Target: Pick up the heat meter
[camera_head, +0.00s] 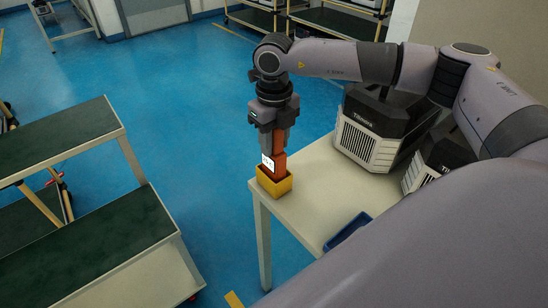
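The heat meter (279,161) is an orange handheld device with a small white display. My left gripper is not in view.
The pale table (311,188) also bears a black and white machine (372,140) marked with lettering, a second similar machine (437,160), and a blue tray (347,231). A shelf cart with dark green tops (60,120) stands at left. Blue floor (190,95) lies open between.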

